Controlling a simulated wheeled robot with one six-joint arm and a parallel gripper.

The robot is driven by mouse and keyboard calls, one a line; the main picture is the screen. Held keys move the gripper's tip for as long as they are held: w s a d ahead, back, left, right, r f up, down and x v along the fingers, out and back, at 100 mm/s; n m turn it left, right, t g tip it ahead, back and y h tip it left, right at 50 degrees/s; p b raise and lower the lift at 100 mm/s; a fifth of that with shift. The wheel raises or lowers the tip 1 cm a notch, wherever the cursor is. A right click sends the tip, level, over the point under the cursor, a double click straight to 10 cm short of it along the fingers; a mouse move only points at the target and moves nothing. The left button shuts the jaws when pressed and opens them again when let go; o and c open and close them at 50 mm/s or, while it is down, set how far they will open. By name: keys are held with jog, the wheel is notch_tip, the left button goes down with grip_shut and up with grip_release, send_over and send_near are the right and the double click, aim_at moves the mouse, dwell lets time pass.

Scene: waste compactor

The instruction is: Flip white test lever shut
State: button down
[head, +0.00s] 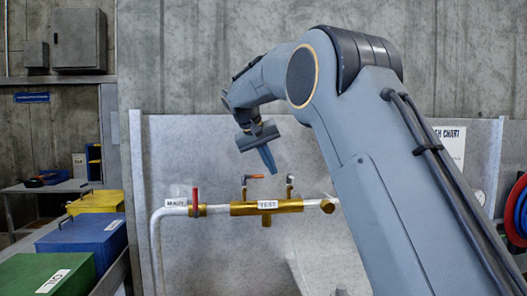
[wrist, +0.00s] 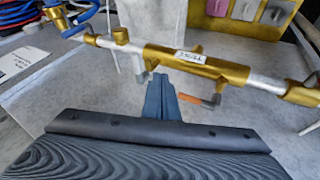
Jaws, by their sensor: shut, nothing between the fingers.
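A brass valve body (head: 240,209) labelled TEST sits on a white pipe in front of a grey panel. It also shows upside down in the wrist view (wrist: 220,70). Two small valves stand on it. One has an orange lever (head: 254,177); the other has a pale grey-white lever (head: 290,179), likely the white test lever. My gripper (head: 268,160) is shut and empty, pointing down above the valves. In the wrist view its fingers (wrist: 161,95) lie between the orange lever (wrist: 191,98) and the pale lever (wrist: 142,75), partly overlapping the view of them. Contact cannot be told.
A red lever (head: 195,202) stands upright on the pipe at the left. Green (head: 40,277), blue (head: 85,238) and yellow (head: 95,201) bins stand at far left. A hose reel (head: 516,212) is at the right edge. The space above the pipe is open.

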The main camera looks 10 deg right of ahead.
jog(key=d, duration=0.1)
jog(key=d+f+p, duration=0.1)
jog(key=d, duration=0.2)
jog(key=shift+w+d+f+p, duration=0.1)
jog(key=shift+d+f+p, duration=0.15)
jog(key=shift+p, duration=0.15)
jog(key=shift+a, duration=0.1)
